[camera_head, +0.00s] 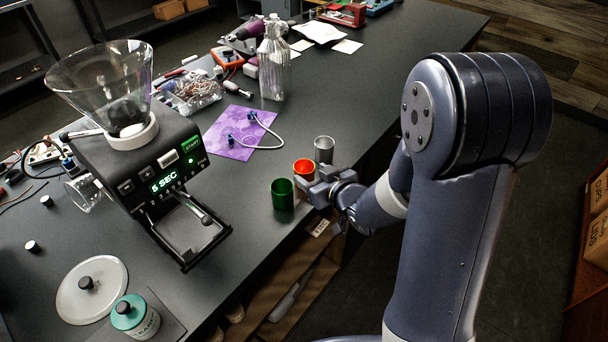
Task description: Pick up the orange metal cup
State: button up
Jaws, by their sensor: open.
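The orange metal cup (304,167) stands upright on the dark table near its right edge. It sits between a green cup (283,194) in front and a silver cup (324,150) behind. My gripper (309,187) is open at the table edge, just right of the cups. Its fingers reach toward the orange cup and hide its lower part. I cannot tell whether a finger touches the orange cup or the green cup.
A coffee grinder (150,150) with a glass hopper stands left of the cups. A purple sheet (232,140) with a looped cable lies behind. A glass bottle (272,65) stands farther back. A white lid (92,290) and a teal-topped jar (135,316) are at front left.

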aim_at(310, 175)
jog(key=shift+f+p+x, duration=0.15)
jog(key=shift+p+x, duration=0.2)
jog(key=shift+x, duration=0.9)
jog(key=shift+f+p+x, duration=0.15)
jog(key=shift+p+x, duration=0.15)
jog(key=shift+x, duration=1)
jog(key=shift+s, duration=0.15)
jog(key=shift+c, duration=0.4)
jog(key=c, duration=0.7)
